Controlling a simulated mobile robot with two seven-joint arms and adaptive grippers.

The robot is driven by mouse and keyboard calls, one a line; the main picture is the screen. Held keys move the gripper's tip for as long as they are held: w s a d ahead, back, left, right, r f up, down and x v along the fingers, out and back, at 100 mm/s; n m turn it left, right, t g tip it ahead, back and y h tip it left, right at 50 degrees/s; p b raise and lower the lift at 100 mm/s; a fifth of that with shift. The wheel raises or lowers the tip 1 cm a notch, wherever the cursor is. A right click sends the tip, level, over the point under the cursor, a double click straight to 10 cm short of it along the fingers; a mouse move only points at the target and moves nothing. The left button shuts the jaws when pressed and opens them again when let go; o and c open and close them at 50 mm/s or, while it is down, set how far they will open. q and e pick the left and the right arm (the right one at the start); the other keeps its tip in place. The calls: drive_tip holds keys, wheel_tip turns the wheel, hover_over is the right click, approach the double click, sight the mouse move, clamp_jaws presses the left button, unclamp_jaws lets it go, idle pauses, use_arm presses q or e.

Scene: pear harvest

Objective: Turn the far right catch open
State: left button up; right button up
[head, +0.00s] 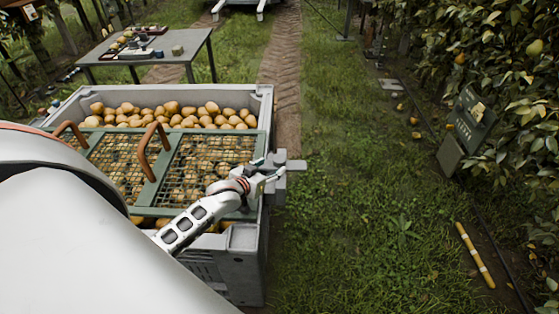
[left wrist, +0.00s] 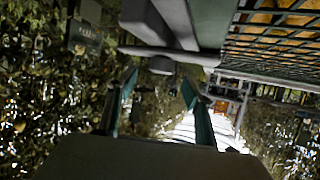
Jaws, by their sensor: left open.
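A grey catch (head: 296,165) sticks out from the right side of the grey crate (head: 264,105), beside the edge of the green mesh lid (head: 172,180). My left gripper (head: 277,172) is close beside it, and the head view does not show clearly whether they touch. In the left wrist view the two green fingers of my left gripper (left wrist: 160,80) are spread apart. A grey bar with a rounded boss, seemingly the catch (left wrist: 162,64), lies just beyond and between the fingertips. My right gripper is not in view.
The crate is full of pears (head: 180,115), and two brown handles (head: 152,150) rise from the lid. A grey table (head: 190,45) with small items stands behind.

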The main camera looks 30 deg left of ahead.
sight(277, 161)
use_arm(q)
drive_tip(key=b+x, duration=0.1)
drive_tip(key=x, duration=0.5)
drive_tip(key=shift+w+a+b, duration=0.25)
drive_tip(key=shift+w+b, duration=0.15)
drive_tip(key=shift+w+f, duration=0.2)
drive_tip(key=shift+w, duration=0.45)
clamp_jaws()
drive_tip(key=shift+r, duration=0.1)
